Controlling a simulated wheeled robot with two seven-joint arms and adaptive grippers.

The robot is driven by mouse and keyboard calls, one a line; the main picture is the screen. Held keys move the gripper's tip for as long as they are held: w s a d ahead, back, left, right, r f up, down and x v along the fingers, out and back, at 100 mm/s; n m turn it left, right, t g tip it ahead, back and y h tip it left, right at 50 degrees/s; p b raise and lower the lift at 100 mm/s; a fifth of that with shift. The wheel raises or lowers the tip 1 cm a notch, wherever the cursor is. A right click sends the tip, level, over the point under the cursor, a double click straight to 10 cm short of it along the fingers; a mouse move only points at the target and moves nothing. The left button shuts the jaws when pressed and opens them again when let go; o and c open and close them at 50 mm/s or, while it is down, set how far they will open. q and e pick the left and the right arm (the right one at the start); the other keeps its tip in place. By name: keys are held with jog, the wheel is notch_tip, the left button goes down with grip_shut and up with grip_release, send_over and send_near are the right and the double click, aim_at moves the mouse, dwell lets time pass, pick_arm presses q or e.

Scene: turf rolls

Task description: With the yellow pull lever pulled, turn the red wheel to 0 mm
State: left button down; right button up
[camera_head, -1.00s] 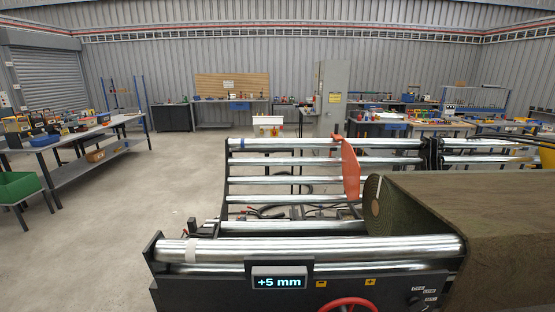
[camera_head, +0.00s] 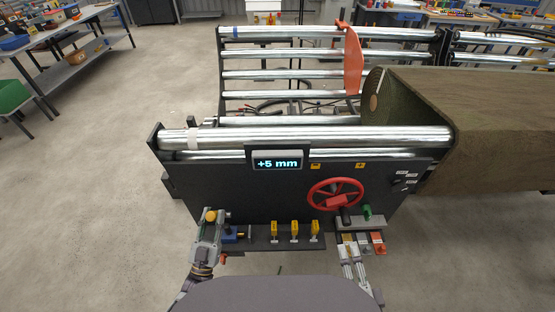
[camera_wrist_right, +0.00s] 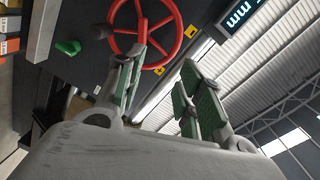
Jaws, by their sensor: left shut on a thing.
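The red wheel (camera_head: 335,202) is on the front panel of the dark machine in the head view. It also shows at the top of the right wrist view (camera_wrist_right: 143,24). The display (camera_head: 277,163) reads +5 mm. My left gripper (camera_head: 211,222) is at the left end of the panel's lower edge, shut on the yellow pull lever (camera_head: 210,215), whose round yellow knob shows at the fingers. My right gripper (camera_head: 347,250) is below the wheel, apart from it. In the right wrist view its two fingers (camera_wrist_right: 160,75) are spread, with nothing between them.
A green knob (camera_head: 367,211) and a black knob (camera_head: 346,215) are just below the wheel. Coloured blocks (camera_head: 378,242) sit near my right gripper. A turf roll (camera_head: 500,120) lies at the right.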

jog(key=shift+o, duration=0.3)
jog(key=o, duration=1)
jog(key=shift+w+r, duration=0.1)
jog(key=shift+c, duration=0.2)
jog(key=shift+o, duration=0.2)
jog(key=w+a+r+n+t+y, duration=0.1)
jog(key=w+r+t, duration=0.1)
jog(key=w+r, duration=0.2)
jog(key=w, duration=0.2)
jog(key=shift+w+a+y, duration=0.3)
jog(key=w+d+f+m+g+h, duration=0.1)
jog(key=d+f+m, duration=0.2)
jog(key=f+m, duration=0.6)
jog(key=shift+w+f+m+h, duration=0.15)
jog(key=shift+f+m+h, duration=0.2)
jog(key=shift+m, duration=3.65)
